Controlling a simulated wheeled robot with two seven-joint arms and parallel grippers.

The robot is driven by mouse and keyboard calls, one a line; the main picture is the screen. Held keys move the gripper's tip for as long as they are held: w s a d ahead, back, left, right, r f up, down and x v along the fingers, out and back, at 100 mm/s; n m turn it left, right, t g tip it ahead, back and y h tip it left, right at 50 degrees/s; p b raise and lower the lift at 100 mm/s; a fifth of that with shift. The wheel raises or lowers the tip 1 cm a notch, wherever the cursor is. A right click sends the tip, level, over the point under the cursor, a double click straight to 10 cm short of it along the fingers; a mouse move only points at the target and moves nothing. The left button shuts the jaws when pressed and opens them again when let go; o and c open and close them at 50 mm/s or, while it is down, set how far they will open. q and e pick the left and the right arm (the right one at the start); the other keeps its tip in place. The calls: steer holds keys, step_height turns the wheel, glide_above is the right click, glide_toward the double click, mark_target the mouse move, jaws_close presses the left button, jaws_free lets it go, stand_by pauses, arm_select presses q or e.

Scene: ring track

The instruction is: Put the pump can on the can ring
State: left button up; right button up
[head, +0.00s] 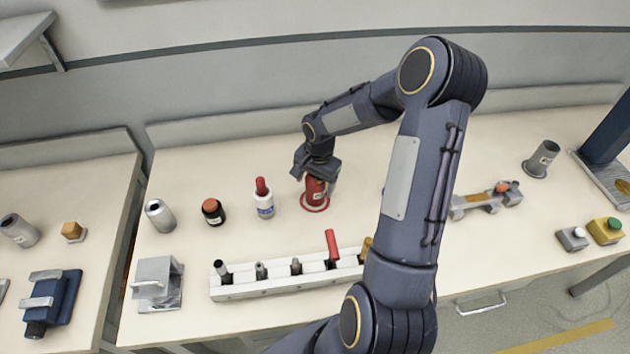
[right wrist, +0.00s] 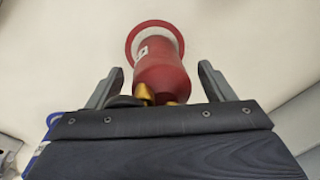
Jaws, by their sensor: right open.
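The pump can (head: 316,190) is a red can with a pale label and brass-coloured parts on top. It stands upright inside the red can ring (head: 315,209) on the bench, with a pale gap showing around its base. My right gripper (head: 317,170) is just above the can and hides its top in the head view. In the right wrist view, the open fingers of my right gripper (right wrist: 160,80) are on either side of the can (right wrist: 162,72), with gaps between. The ring (right wrist: 133,38) circles the can's base there. My left gripper is not in view.
A white bottle with a red cap (head: 264,200), a dark jar (head: 213,212) and a grey cylinder (head: 160,215) stand left of the can. A tool rack (head: 285,285) lies in front. My right arm covers the bench to the right.

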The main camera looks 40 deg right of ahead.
steer(key=r, duration=0.8)
steer(key=s+r+b, duration=0.1)
steer(key=r, duration=0.3)
steer(key=shift+d, duration=0.15)
steer(key=s+a+r+n+t, duration=0.2)
steer(key=s+a+r+n, duration=0.4)
steer(key=s+a+r, duration=0.3)
steer(key=s+a+f+n+t+y, duration=0.2)
steer(key=s+a+n+y, duration=0.1)
steer(key=s+a+n, duration=0.3)
steer(key=s+a, duration=0.2)
steer(key=s, duration=0.2)
steer(key=shift+s+f+t, duration=0.3)
steer(key=shift+s, duration=0.1)
